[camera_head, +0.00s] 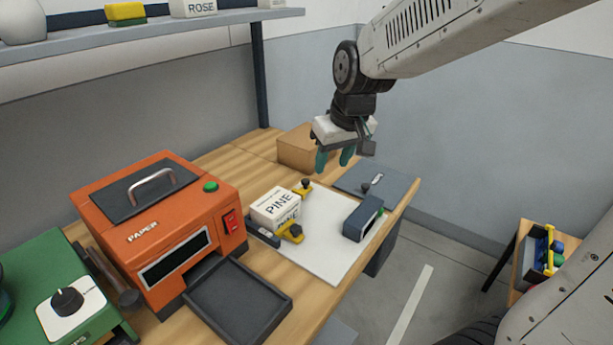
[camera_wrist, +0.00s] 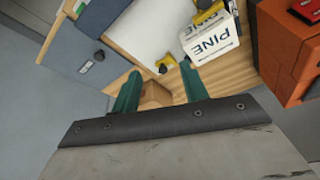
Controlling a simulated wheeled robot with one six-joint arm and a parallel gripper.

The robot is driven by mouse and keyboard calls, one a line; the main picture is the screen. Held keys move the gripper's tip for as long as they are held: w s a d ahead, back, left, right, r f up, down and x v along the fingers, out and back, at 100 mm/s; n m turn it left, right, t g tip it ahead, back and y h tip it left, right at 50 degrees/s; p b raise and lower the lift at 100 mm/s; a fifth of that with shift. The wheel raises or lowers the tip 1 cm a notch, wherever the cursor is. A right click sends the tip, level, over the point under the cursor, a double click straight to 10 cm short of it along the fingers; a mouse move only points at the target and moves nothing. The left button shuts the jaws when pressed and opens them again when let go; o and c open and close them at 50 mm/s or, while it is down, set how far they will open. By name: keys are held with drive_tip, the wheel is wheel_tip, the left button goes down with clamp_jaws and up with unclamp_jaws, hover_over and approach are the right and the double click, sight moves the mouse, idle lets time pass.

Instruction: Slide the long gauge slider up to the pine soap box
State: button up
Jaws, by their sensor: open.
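The white pine soap box (camera_head: 275,207), marked PINE, sits on the left edge of a white board (camera_head: 325,245); it also shows in the wrist view (camera_wrist: 210,42). Two yellow gauge sliders with black knobs flank it: one at its far end (camera_head: 303,189), one at its near end (camera_head: 291,234). In the wrist view they are the lower slider (camera_wrist: 165,65) and the upper one (camera_wrist: 208,14). I cannot tell which is the long one, nor whether either touches the box. My gripper (camera_head: 334,159) has teal fingers, open and empty, raised above the board's far end.
A cardboard box (camera_head: 297,149) stands behind the board. A dark blue device (camera_head: 362,219) stands on the board's right side, near a grey plate (camera_head: 352,180). An orange machine (camera_head: 160,225) and dark tray (camera_head: 238,302) are left. A shelf (camera_head: 150,31) hangs above.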

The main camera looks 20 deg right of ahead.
approach(306, 180)
drive_tip(key=shift+t, duration=0.4)
drive_tip(key=x, duration=0.8)
drive_tip(key=shift+s+f, duration=0.1)
drive_tip(key=shift+s, duration=0.25)
clamp_jaws()
